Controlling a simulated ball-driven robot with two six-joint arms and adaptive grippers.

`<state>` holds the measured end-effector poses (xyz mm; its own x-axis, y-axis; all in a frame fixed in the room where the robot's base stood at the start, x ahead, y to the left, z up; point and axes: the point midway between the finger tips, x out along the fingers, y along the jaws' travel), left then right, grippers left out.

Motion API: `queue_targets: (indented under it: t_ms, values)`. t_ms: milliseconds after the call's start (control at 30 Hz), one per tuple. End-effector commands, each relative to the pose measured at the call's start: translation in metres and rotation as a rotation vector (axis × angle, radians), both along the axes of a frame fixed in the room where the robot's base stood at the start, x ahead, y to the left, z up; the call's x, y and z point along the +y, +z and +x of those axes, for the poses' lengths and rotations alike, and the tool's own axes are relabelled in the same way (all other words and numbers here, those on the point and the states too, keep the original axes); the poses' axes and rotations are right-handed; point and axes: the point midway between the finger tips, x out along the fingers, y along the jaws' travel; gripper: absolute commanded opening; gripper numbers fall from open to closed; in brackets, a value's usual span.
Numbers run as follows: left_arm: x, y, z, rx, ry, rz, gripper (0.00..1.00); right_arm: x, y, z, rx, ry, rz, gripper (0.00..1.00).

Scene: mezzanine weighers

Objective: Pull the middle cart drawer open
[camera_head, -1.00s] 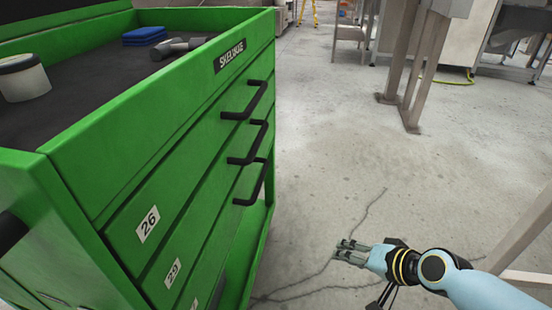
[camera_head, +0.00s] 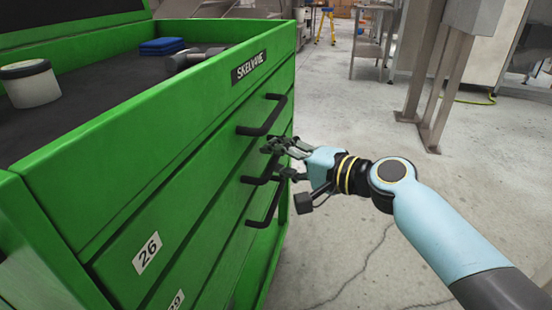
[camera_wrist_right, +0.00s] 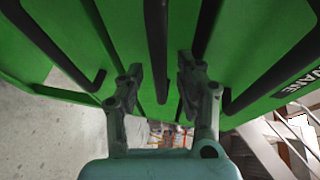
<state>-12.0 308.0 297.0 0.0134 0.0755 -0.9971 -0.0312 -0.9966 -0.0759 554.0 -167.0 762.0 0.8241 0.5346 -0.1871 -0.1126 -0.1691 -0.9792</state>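The green cart (camera_head: 150,140) stands at the left, its drawer fronts facing right and looking shut. Its front carries a black top handle (camera_head: 265,118), a middle handle (camera_head: 252,180) and a lower handle (camera_head: 262,212). My right gripper (camera_head: 272,160) is open at the middle handle, with its fingers partly covering it. In the right wrist view, the middle handle (camera_wrist_right: 157,50) lies between the two spread fingertips (camera_wrist_right: 158,78), with a gap on each side. The other two handles show outside the fingers. My left gripper is out of view.
The cart's top tray holds a white tub with a dark lid (camera_head: 30,82), blue pads (camera_head: 161,46) and a grey tool (camera_head: 192,58). The concrete floor (camera_head: 345,140) right of the cart is clear. A metal post (camera_head: 440,85) stands farther back.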

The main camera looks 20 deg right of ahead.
Motion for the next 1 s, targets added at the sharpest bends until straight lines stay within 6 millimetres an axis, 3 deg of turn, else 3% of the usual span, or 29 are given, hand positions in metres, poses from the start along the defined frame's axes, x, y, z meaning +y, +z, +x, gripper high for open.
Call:
queue_targets:
  t_ms: [367,667,1000]
  values:
    - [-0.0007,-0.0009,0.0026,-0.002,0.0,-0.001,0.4,0.0053,-0.0017,0.0074,0.0,0.001,-0.001,0.36]
    - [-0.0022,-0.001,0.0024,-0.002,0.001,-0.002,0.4,0.0051,-0.0019,0.0072,0.0,0.001,-0.001,0.0]
    - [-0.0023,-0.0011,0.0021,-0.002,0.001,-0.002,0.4,0.005,-0.0026,0.0068,0.002,0.001,-0.001,0.0]
